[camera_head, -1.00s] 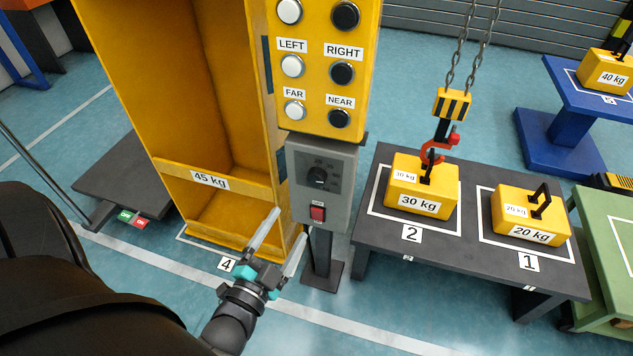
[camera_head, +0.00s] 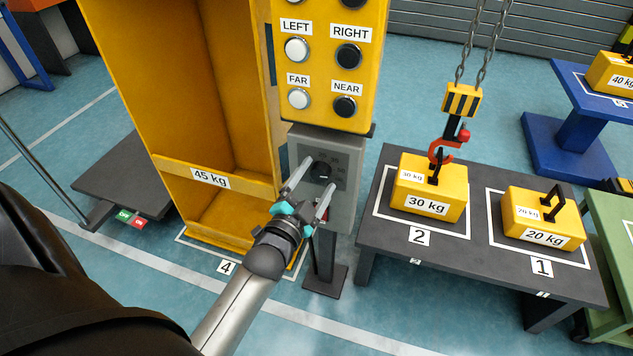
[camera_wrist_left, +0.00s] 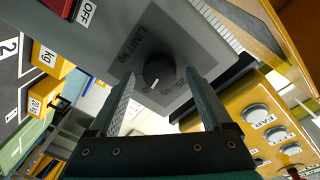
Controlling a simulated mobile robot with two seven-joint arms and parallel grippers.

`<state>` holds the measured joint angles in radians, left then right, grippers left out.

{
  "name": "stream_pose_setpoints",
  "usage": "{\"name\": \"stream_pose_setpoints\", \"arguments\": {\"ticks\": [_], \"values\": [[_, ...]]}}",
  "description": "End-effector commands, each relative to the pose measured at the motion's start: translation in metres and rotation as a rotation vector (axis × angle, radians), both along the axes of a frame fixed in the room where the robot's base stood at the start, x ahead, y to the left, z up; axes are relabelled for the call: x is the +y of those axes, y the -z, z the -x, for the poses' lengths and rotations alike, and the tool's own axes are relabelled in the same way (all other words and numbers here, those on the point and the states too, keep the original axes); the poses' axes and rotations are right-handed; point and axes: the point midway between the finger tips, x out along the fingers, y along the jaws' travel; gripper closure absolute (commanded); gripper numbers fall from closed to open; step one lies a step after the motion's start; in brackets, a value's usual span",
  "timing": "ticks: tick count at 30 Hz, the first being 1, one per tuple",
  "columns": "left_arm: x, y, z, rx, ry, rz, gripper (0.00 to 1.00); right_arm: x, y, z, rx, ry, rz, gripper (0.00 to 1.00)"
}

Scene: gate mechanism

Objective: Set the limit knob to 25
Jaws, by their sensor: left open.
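The black limit knob (camera_head: 320,171) sits on the dark dial plate of a grey control box below the yellow button panel. In the left wrist view the knob (camera_wrist_left: 158,71) shows a white pointer mark and lies ahead, between the two fingers. The fingers (camera_wrist_left: 160,98) look apart from the knob. My right gripper is not in view.
The yellow button panel (camera_head: 328,60) stands directly above the box. A tall yellow 45 kg bin (camera_head: 185,100) stands close on the left. A dark table (camera_head: 465,240) with 30 kg and 20 kg weights is at the right. A hook (camera_head: 440,150) hangs at the 30 kg weight.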

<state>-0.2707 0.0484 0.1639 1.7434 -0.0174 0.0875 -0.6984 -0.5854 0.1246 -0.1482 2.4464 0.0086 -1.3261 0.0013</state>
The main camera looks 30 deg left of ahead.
Motion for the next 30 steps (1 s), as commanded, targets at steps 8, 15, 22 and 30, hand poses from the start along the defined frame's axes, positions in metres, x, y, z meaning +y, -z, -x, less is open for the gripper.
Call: {"name": "stream_pose_setpoints", "arguments": {"ticks": [8, 15, 22, 30], "values": [[0.0006, -0.0001, -0.0039, 0.001, 0.001, 0.0, 0.17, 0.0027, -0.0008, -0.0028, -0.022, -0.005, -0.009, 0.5], [0.0006, -0.0002, -0.0038, 0.0, 0.0, 0.0, 0.32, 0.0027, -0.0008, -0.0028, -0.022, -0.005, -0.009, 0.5], [0.0006, -0.0002, -0.0037, 0.0, 0.0, 0.0, 0.58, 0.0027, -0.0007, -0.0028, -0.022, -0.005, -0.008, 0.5], [0.0005, -0.0001, -0.0036, 0.0, 0.0, 0.0, 0.88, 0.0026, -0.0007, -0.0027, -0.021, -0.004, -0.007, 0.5]]}}
